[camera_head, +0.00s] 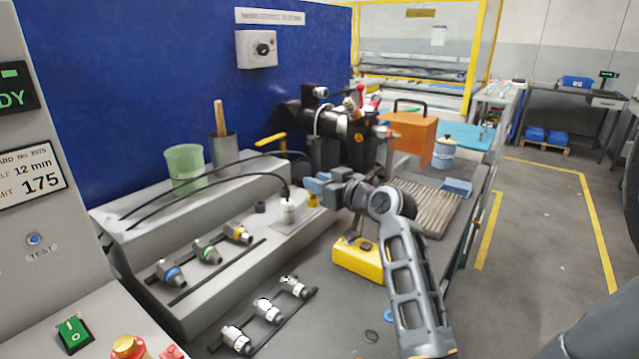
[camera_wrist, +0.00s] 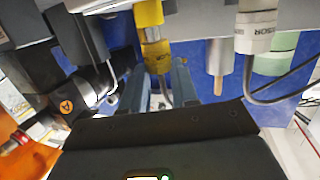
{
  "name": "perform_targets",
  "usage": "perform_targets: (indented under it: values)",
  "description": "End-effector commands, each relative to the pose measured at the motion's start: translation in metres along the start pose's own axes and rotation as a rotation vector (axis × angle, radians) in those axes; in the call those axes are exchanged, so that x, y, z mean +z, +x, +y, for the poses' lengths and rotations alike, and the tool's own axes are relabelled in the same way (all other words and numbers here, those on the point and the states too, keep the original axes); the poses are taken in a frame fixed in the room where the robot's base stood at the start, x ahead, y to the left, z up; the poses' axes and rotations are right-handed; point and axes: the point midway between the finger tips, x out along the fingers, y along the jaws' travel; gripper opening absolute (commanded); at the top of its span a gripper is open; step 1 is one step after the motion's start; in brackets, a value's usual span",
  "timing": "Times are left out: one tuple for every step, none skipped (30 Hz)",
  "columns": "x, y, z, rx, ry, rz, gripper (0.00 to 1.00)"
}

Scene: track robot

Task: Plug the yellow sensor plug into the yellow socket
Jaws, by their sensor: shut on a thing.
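The yellow sensor plug (camera_wrist: 156,56) has a yellow collar and a band with lettering. My gripper (camera_wrist: 160,82) is shut on it, one blue-grey finger on each side in the wrist view. In the head view, my gripper (camera_head: 318,188) is at the right end of the grey block, and a bit of yellow plug (camera_head: 313,201) shows just below the fingers. A yellow-ringed connector (camera_head: 240,233) lies last in a row on the block's front slope, beside green and blue ones; I take it as the yellow socket. Whether the plug touches anything below is unclear.
A white sensor plug (camera_head: 288,210) with a black cable stands close left of my gripper; it also shows in the wrist view (camera_wrist: 254,38). A green cup (camera_head: 185,168) and a grey holder with a wooden handle (camera_head: 223,150) stand behind. A yellow box (camera_head: 360,262) sits below my arm.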

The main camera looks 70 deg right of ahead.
Motion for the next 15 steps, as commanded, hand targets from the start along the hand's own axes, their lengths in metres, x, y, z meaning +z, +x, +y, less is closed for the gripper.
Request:
perform_targets:
  values:
    - [0.0026, 0.0003, -0.0002, -0.001, 0.001, -0.006, 0.0]
    - [0.0023, 0.0002, -0.0002, -0.001, 0.002, -0.006, 0.0]
    - [0.0016, 0.0001, -0.0003, -0.001, 0.002, -0.007, 0.0]
    - [0.0009, 0.0, -0.0003, -0.001, 0.002, -0.007, 0.0]
    - [0.0, -0.0001, -0.0003, -0.001, 0.002, -0.007, 0.0]
    - [-0.0011, -0.0002, -0.0003, -0.001, 0.002, -0.007, 0.0]
    - [-0.0019, -0.0003, -0.0004, -0.001, 0.002, -0.007, 0.0]
    - [-0.0025, -0.0004, -0.0004, -0.001, 0.002, -0.007, 0.0]
    - [-0.0029, -0.0005, -0.0004, -0.001, 0.002, -0.007, 0.0]
    - [-0.003, -0.0005, -0.0004, -0.001, 0.002, -0.007, 0.0]
    - [-0.003, -0.0005, -0.0004, -0.001, 0.002, -0.006, 0.0]
    - [-0.0029, -0.0005, -0.0004, -0.001, 0.002, -0.006, 0.0]
    - [-0.0029, -0.0005, -0.0004, -0.001, 0.002, -0.006, 0.0]
    - [-0.003, -0.0005, -0.0004, -0.001, 0.002, -0.006, 0.0]
    - [-0.0031, -0.0005, -0.0004, -0.001, 0.002, -0.006, 0.0]
